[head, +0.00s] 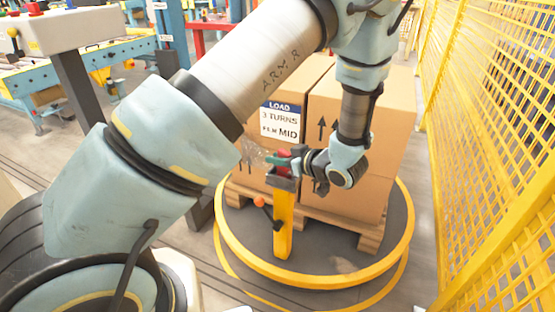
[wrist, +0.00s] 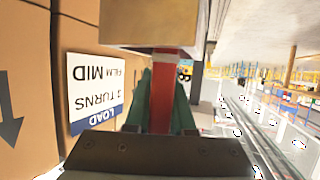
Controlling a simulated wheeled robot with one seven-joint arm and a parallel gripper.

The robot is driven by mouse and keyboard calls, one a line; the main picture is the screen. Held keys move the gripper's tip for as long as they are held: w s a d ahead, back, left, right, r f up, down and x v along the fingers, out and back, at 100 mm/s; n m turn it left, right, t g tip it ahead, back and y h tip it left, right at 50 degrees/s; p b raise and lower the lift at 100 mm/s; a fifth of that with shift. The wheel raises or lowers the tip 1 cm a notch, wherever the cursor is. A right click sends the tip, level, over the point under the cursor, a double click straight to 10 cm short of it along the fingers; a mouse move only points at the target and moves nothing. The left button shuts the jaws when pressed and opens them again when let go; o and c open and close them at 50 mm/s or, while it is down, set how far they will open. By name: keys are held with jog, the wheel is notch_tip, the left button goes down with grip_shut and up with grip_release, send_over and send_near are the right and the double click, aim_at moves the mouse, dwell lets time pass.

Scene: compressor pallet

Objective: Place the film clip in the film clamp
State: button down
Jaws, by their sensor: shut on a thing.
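My gripper (head: 294,158) is shut on a small red piece, the film clip (head: 283,160), at the near face of the cartons. In the wrist view the red clip (wrist: 163,92) stands between my green fingers (wrist: 161,110). The film clamp (head: 283,220) is a yellow post with a grey head and an orange-knobbed lever, standing on the turntable rim. The clip is at or just above the clamp head in the head view; I cannot tell if they touch. A tan block (wrist: 165,25) covers the clip's far end in the wrist view.
Large cartons (head: 385,115) with a load label (head: 281,122) stand on a wooden pallet (head: 310,215) on the yellow-rimmed turntable (head: 325,283). Clear film (head: 252,156) shows left of the clip. A yellow mesh fence (head: 490,150) runs along the right. A control stand (head: 60,30) is at left.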

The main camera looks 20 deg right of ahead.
jog(key=c, duration=0.8)
grip_release()
jog(key=shift+f, duration=0.1)
jog(key=shift+o, duration=0.2)
jog(key=shift+r, duration=0.25)
jog(key=p+v, duration=0.1)
jog(key=v, duration=1.1)
jog(key=shift+f, duration=0.15)
jog(key=shift+s, duration=0.1)
